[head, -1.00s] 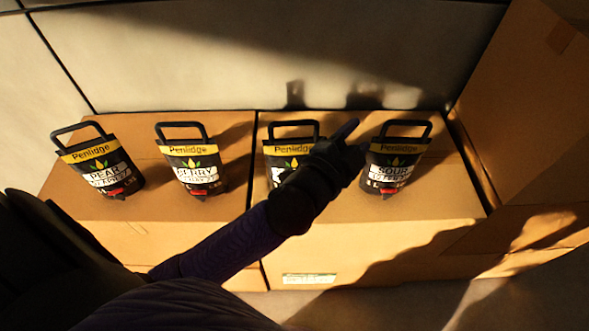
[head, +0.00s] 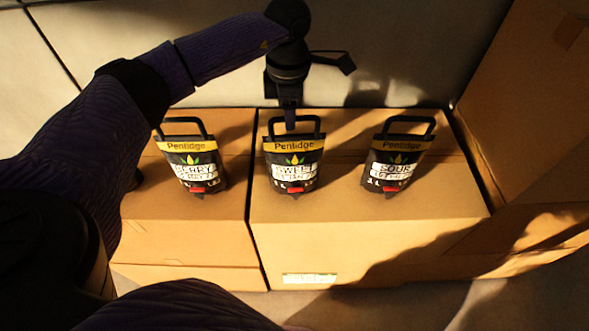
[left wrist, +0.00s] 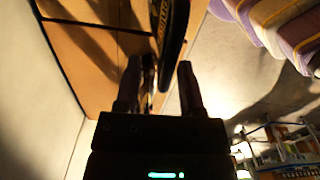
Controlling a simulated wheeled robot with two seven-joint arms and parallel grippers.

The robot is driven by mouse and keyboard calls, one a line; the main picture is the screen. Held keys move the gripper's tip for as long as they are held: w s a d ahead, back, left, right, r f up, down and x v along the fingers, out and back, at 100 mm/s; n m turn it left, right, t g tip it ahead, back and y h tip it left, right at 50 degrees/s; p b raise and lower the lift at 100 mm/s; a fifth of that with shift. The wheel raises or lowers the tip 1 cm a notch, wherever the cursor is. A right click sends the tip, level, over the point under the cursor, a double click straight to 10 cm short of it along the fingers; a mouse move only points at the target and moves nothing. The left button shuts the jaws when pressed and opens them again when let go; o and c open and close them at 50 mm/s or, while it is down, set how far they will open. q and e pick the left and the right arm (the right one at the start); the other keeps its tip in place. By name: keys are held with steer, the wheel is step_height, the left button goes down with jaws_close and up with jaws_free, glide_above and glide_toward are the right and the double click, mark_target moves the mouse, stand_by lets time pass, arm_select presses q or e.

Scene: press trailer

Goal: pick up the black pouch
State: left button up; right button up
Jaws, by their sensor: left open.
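Three black pouches with yellow Pentidge bands and black loop handles stand on cardboard boxes in the head view: the Sweet pouch (head: 293,164) in the middle, the Berry pouch (head: 192,168) to its left, the Sour pouch (head: 399,163) to its right. My left gripper (head: 290,121) is open and points down at the Sweet pouch's handle. In the left wrist view, the open fingers (left wrist: 158,88) have a dark strip between them and a black pouch (left wrist: 172,28) with a yellow band beyond. Whether they touch the handle I cannot tell. My right gripper is out of view.
The pouches stand on two side-by-side boxes, the right box (head: 370,225) and the left box (head: 190,235). A taller box (head: 525,110) stands at the right, and a pale wall (head: 400,50) is behind. My left arm covers the far left.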

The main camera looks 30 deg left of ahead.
mark_target(288, 135)
arm_select(q)
steer(key=f, duration=0.3)
steer(key=f+b, duration=0.1)
steer(key=f, duration=0.1)
steer(key=shift+s, duration=0.4)
steer(key=shift+r, duration=0.15)
jaws_close()
steer(key=shift+w+r, duration=0.1)
stand_by(0.5)
